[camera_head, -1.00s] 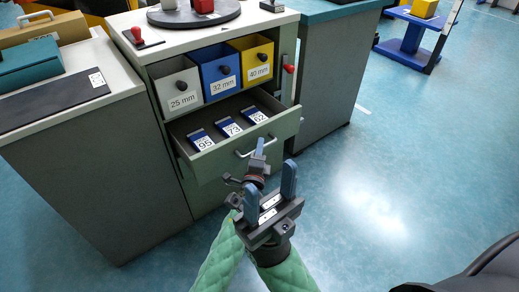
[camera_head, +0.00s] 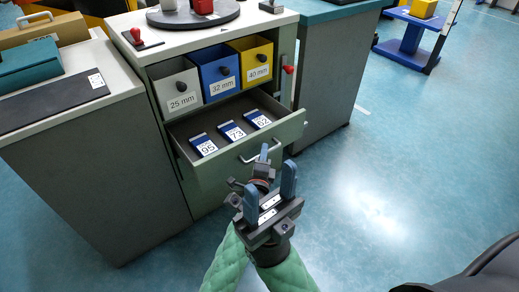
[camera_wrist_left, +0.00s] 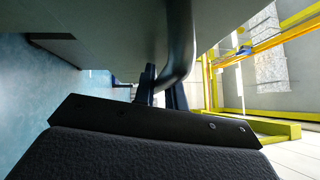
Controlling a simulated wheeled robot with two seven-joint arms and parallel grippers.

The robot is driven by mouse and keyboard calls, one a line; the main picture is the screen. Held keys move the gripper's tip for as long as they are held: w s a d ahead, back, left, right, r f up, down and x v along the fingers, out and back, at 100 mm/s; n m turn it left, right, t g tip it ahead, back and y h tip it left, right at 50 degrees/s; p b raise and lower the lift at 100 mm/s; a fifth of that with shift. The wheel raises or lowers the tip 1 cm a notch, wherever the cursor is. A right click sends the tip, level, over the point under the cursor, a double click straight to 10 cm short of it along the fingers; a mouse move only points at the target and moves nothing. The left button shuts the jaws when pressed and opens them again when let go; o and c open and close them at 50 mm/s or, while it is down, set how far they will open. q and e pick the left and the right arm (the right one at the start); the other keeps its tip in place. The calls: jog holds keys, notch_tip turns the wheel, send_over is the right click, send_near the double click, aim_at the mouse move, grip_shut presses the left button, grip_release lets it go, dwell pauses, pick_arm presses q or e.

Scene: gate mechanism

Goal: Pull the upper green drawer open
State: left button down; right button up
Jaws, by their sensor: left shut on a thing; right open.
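The upper green drawer (camera_head: 225,167) stands pulled out from the cabinet, with several blue-and-white labelled blocks, such as the block marked 73 (camera_head: 233,131), lying inside. My left gripper (camera_head: 264,158) is at the drawer's front, shut on its metal handle (camera_head: 249,158). In the left wrist view the curved handle (camera_wrist_left: 181,45) passes between the dark fingers (camera_wrist_left: 160,88); part of the grip is hidden. My right gripper (camera_head: 270,190) is open and empty, lower and nearer, in front of the drawer; it overlaps part of the left gripper in the head view.
Grey, blue and yellow bins sit above the drawer; the blue bin (camera_head: 220,72) is in the middle. A red-handled lever (camera_head: 289,70) is at the cabinet's right. A grey counter (camera_head: 95,170) stands left.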

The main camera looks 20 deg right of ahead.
pick_arm(q)
jog(key=s, duration=0.1)
jog(key=s+d, duration=0.1)
jog(key=s, duration=0.2)
jog(key=shift+s+d, duration=0.2)
jog(key=shift+d, duration=0.05)
jog(key=c, duration=1.5)
grip_release()
jog(key=shift+o, duration=0.2)
jog(key=v, duration=0.7)
jog(key=shift+s, duration=0.35)
jog(key=shift+a+f, duration=0.1)
jog(key=shift+a, duration=0.05)
